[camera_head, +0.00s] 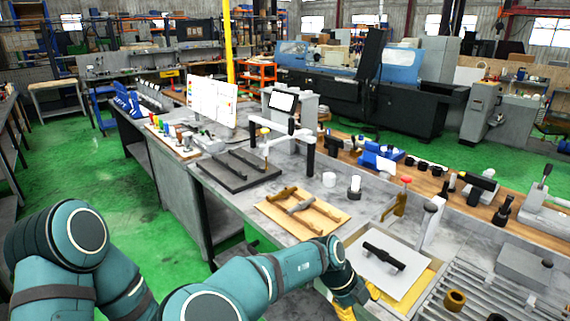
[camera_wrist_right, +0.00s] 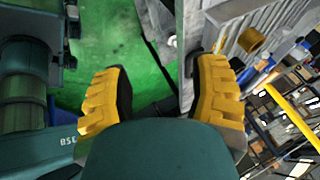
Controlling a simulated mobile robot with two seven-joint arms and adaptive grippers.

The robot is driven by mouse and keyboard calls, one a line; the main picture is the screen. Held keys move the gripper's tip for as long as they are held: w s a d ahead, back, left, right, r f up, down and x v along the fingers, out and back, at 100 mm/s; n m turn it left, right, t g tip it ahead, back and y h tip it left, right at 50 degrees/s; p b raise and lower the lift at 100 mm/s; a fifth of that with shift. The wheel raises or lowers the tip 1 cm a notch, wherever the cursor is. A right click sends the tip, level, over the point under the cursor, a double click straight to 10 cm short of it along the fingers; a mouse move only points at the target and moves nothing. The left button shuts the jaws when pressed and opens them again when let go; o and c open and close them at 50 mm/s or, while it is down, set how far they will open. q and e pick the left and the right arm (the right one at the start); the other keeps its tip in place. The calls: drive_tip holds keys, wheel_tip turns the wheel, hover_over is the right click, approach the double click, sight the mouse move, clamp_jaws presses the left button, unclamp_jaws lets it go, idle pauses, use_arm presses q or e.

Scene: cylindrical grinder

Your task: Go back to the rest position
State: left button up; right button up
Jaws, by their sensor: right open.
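My right gripper (camera_wrist_right: 165,88) shows in the right wrist view with its two yellow ridged fingers wide apart. It is open, and nothing lies between the fingers. Beyond them are the green floor and a grey edge. My left arm comes in from the left of the head view. Its left gripper (camera_head: 360,298) with yellow fingers is near the front table edge, beside a yellow tray (camera_head: 425,290) with a white plate (camera_head: 390,277). The fingertips are partly hidden and close to the picture's bottom edge, so I cannot tell how far they are apart.
A dark handled part (camera_head: 383,257) lies on the white plate. A brass ring (camera_head: 454,300) lies on the roller rack to the right and shows in the right wrist view (camera_wrist_right: 251,40). A wooden board (camera_head: 335,218) with a bronze part lies behind. Green floor (camera_head: 150,190) is clear at left.

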drive_tip(key=s+d+f+n+g+y+b, duration=0.1)
drive_tip(key=s+d+f+n, duration=0.1)
drive_tip(key=s+f+n, duration=0.35)
drive_tip(key=s+d+f+n+g+y+b, duration=0.1)
drive_tip(key=s+d+f+n+b, duration=0.15)
drive_tip(key=f, duration=0.65)
drive_tip(key=s+d+f+n+y, duration=0.1)
drive_tip(key=s+f+n, duration=0.2)
drive_tip(key=s+f, duration=0.3)
drive_tip(key=s+a+f+n+y+b, duration=0.2)
drive_tip(key=a+f+n, duration=0.1)
drive_tip(key=f+n, duration=0.25)
use_arm(q)
wheel_tip(320, 180, down, 9)
drive_tip(key=b, duration=0.3)
drive_tip(key=shift+s+d, duration=0.2)
drive_tip(key=shift+s, duration=0.25)
use_arm(e)
drive_tip(key=w+a+r+n+t+y, duration=0.1)
drive_tip(key=a+n+t+y, duration=0.3)
drive_tip(key=a+n, duration=0.6)
drive_tip(key=shift+w+r+t+y, duration=0.15)
drive_tip(key=shift+w+t+y, duration=0.25)
drive_tip(key=shift+y, duration=0.1)
